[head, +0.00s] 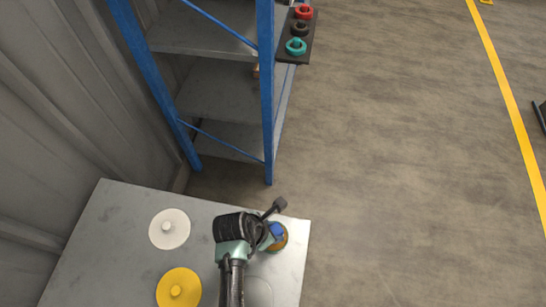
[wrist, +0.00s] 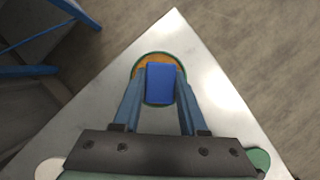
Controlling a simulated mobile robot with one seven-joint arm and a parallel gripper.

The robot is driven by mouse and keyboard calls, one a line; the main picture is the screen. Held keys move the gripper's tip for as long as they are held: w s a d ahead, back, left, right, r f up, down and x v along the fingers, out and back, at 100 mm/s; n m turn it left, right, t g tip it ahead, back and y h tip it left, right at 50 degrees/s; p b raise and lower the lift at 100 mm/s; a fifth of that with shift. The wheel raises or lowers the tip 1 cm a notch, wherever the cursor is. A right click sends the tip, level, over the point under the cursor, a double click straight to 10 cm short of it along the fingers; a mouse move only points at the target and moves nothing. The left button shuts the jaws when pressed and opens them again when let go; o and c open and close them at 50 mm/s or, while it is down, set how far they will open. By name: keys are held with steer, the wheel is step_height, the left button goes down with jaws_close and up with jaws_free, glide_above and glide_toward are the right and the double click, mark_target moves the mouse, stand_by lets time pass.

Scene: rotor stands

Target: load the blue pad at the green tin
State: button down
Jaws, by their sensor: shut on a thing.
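My gripper (wrist: 157,100) is shut on a blue pad (wrist: 160,83), a small block held between its two fingertips. The pad is over a round thing with a thin green rim and an orange-brown face (wrist: 150,60), perhaps the green tin. The pad covers the middle of that round thing, and I cannot tell whether they touch. In the head view my gripper (head: 268,236) is at the table's right end, with the blue pad (head: 277,230) over the orange-brown round thing (head: 281,242). A green edge of another round thing (wrist: 259,159) shows at the wrist view's lower right.
The grey table (head: 110,225) also bears a white disc (head: 169,229) and a yellow disc (head: 179,289), each with a centre knob. A blue-framed shelf (head: 268,120) stands behind. A dark board (head: 299,36) there holds red, black and teal rings.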

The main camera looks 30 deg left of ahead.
mark_target(280, 227)
steer(key=shift+f+b, duration=0.3)
steer(key=shift+f, duration=0.25)
stand_by(0.5)
steer(key=shift+f, duration=0.1)
stand_by(1.7)
steer(key=shift+p, duration=0.4)
step_height(280, 227, up, 7)
steer(key=p, duration=0.8)
stand_by(0.5)
